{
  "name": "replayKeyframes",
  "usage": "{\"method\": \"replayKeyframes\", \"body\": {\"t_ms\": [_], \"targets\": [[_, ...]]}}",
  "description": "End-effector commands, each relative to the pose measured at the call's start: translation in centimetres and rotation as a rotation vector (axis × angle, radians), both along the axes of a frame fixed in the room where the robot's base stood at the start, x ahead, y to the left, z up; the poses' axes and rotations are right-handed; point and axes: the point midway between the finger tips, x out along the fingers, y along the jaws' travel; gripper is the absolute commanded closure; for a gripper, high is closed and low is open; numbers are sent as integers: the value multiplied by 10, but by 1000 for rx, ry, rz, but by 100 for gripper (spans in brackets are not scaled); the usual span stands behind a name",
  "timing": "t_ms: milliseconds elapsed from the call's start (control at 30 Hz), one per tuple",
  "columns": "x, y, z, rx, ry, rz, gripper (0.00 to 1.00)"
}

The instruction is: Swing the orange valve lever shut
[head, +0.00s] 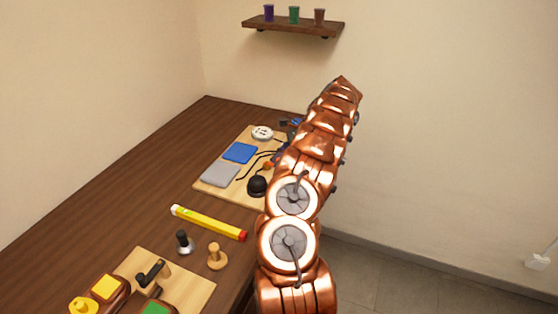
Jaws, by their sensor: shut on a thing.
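An orange part (267,165), which looks like the valve lever, shows as a small patch on the pale board (215,190), at the left edge of my arm. The rest of the lever and the valve body are hidden or too small to make out. My gripper (281,157) is mostly hidden behind my copper arm; only dark bits of it show beside the orange part. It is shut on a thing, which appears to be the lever. The lever's angle cannot be told from here.
The board also bears a white round dial (262,133), a blue square (240,152), a grey plate (220,173) and a black dome (257,187). A shelf (292,27) hangs above.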

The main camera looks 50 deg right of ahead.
Motion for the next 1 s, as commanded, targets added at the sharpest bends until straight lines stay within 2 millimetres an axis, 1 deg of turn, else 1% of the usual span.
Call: {"method": "replayKeyframes", "body": {"t_ms": [367,400,633,1000], "targets": [[0,0,0,0,0,1,100],[0,0,0,0,0,1,77],[0,0,0,0,0,1,54],[0,0,0,1,0,-3,54]]}}
